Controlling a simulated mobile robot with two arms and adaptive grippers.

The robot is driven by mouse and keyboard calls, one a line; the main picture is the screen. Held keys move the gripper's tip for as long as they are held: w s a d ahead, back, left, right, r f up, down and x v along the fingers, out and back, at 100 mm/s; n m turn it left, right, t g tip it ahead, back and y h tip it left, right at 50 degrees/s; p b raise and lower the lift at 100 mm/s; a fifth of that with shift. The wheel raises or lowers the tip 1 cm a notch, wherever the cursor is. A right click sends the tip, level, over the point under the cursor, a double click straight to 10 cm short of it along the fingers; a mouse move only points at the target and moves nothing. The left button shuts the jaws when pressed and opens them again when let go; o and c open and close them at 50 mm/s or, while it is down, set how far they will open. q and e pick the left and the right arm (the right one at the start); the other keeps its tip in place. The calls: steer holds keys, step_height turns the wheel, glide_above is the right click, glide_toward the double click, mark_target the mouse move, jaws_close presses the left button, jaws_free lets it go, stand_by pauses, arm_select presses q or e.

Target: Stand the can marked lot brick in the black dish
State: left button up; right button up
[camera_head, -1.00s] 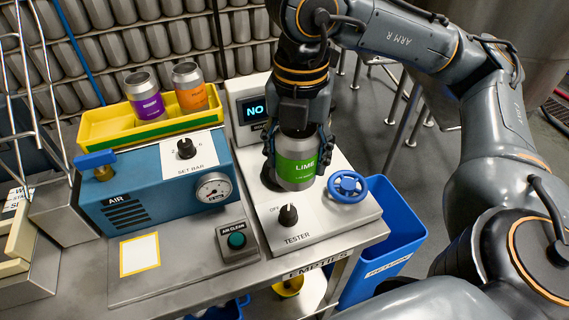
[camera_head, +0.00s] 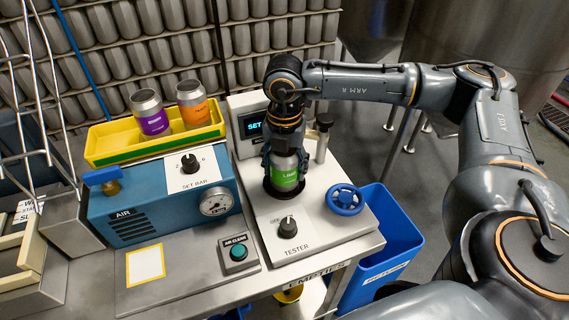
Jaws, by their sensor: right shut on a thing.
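A silver can with a green label reading LIME (camera_head: 284,179) stands upright at the black dish (camera_head: 267,187) on the tester. Its base appears to be inside the dish's rim; whether it touches the floor of the dish cannot be seen. Its small lot print is too small to read. My right gripper (camera_head: 285,160) comes down from above and is shut around the can's upper part, hiding its top. A purple-label can (camera_head: 153,121) and an orange-label can (camera_head: 194,112) stand in the yellow tray (camera_head: 111,158). My left gripper is out of view.
The tester (camera_head: 327,228) has a blue handwheel (camera_head: 345,200), a black knob (camera_head: 290,226) and a post (camera_head: 322,140) close right of my gripper. Its display (camera_head: 254,126) reads SET. A blue air unit (camera_head: 140,212) stands left; a blue bin (camera_head: 377,239) is right.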

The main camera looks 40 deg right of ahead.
steer(key=shift+f, duration=0.2)
steer(key=shift+f, duration=0.1)
steer(key=shift+f+b, duration=0.15)
steer(key=shift+b, duration=0.15)
steer(key=o, duration=0.8)
